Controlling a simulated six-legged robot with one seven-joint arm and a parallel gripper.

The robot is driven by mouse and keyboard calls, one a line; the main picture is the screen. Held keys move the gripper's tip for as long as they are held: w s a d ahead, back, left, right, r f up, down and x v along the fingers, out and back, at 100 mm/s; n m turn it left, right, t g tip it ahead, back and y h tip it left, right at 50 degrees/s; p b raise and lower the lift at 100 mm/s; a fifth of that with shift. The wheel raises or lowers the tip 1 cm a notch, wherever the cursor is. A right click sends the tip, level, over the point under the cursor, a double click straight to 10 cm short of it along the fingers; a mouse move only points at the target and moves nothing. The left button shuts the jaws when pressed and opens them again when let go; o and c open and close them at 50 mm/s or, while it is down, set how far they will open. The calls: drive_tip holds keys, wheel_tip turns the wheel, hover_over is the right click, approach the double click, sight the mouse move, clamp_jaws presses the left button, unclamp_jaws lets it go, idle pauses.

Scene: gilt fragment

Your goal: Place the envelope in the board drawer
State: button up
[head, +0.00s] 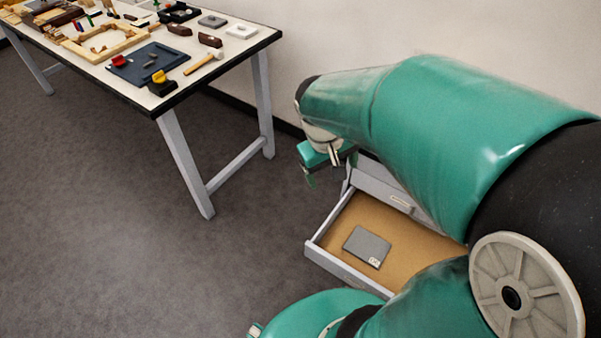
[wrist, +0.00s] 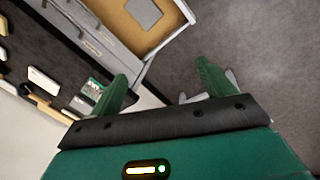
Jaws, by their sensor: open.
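The board drawer (head: 408,238) is pulled open, with grey walls and a tan bottom. A flat grey piece with a small pale label, which looks like the envelope (head: 366,245), lies flat on the drawer bottom. In the wrist view the grey piece (wrist: 145,13) shows at the top edge, inside the drawer (wrist: 176,22). My gripper (head: 322,168) is above and beyond the drawer, apart from the grey piece. In the wrist view my gripper (wrist: 162,80) has its two green fingers spread, with nothing between them. My arm hides the right part of the drawer.
A grey drawer cabinet (head: 385,187) stands by the wall. The floor (head: 130,220) between is clear.

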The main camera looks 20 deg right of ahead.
drive_tip(key=s+a+r+t+y, duration=0.2)
drive_tip(key=s+a+r+t, duration=0.3)
drive_tip(key=a+r, duration=0.5)
drive_tip(key=shift+s+y, duration=0.3)
drive_tip(key=shift+s, duration=0.45)
drive_tip(key=shift+a, duration=0.1)
